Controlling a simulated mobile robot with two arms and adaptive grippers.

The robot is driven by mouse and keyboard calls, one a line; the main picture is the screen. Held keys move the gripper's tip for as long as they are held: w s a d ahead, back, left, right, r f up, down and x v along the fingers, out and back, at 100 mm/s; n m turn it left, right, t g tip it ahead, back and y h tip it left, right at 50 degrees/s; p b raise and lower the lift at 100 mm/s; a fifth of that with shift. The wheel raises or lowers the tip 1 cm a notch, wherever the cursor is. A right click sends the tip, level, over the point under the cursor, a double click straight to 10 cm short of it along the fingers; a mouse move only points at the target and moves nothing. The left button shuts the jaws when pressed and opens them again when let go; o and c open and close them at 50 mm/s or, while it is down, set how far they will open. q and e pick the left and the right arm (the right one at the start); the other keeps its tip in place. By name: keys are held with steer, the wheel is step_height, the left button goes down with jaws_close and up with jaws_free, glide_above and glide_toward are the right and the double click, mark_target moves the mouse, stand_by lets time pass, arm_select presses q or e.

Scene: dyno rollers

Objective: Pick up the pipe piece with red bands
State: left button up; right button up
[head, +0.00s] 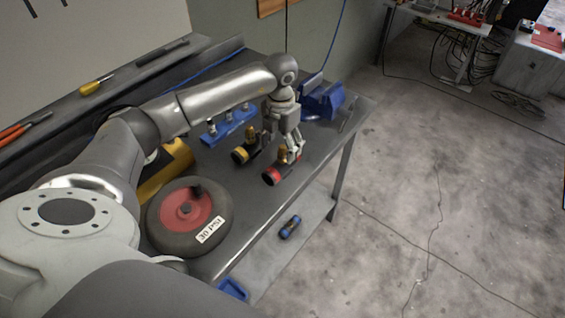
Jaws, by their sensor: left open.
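The pipe piece with red bands (272,176) lies on the dark workbench (232,177) near its front edge. It is a short dark piece with a red band and a brass-coloured part on top. My left gripper (290,157) points down at this pipe piece, with its fingers open around or just beside the brass part. I cannot tell whether they touch it. A similar pipe piece with a yellow band (241,154) lies to the left of the gripper. My right gripper is not in view.
A wheel with a red hub (211,241) lies on the near part of the bench. A blue vise (323,101) stands at the far end, and a blue holder (226,124) behind the pipes. A blue-banded piece (290,227) lies on the lower shelf. The floor at right is clear.

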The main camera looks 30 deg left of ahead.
mark_target(283, 158)
arm_select(q)
steer(key=f+p, duration=0.2)
steer(key=f, duration=0.2)
steer(key=shift+s+d+f+p, duration=0.1)
steer(key=shift+d+f+p, duration=0.2)
steer(key=shift+f+p, duration=0.1)
steer(key=shift+f, duration=0.2)
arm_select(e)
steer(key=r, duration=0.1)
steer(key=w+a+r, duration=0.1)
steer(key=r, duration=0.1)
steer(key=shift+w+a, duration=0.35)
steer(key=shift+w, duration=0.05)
arm_select(q)
steer(key=c, duration=1.4)
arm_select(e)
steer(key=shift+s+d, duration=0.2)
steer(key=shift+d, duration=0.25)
arm_select(q)
steer(key=shift+c, duration=0.2)
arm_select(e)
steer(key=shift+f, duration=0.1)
